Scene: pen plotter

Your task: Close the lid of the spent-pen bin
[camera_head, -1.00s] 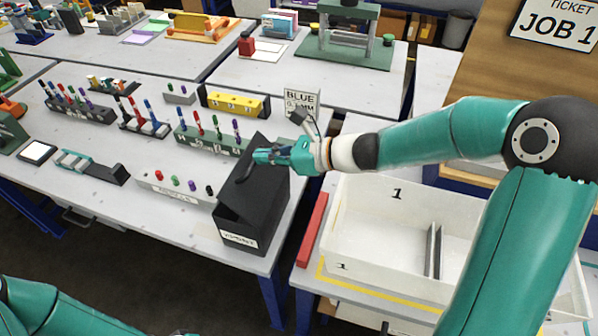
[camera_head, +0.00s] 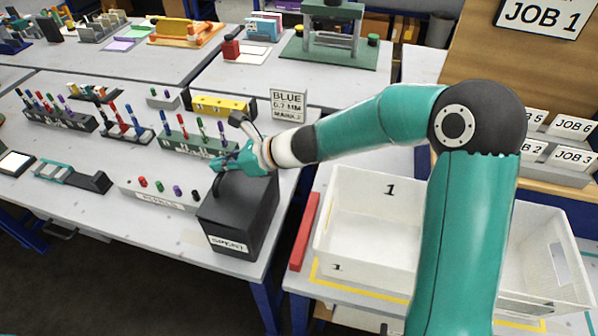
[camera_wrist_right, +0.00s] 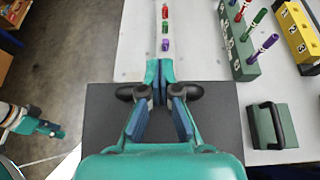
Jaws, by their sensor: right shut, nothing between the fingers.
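The spent-pen bin (camera_head: 231,242) is a black box with a "SPENT" label, at the table's front right corner in the head view. Its black lid (camera_head: 245,198) lies down over the top, with no clear gap visible at the front. A dark curved handle (camera_head: 217,186) shows at the lid's left edge. My right gripper (camera_head: 218,165) is shut and empty, just above the lid's far left part; contact cannot be told. In the right wrist view the dark lid (camera_wrist_right: 100,115) spreads beneath the shut fingers (camera_wrist_right: 159,75). My left gripper (camera_wrist_right: 48,128) shows small at the left there.
A low pen holder (camera_head: 160,194) stands close left of the bin. A green pen rack (camera_head: 195,147) and a sign (camera_head: 288,104) stand behind it. A red bar (camera_head: 304,232) and a white tray (camera_head: 365,225) are to the right.

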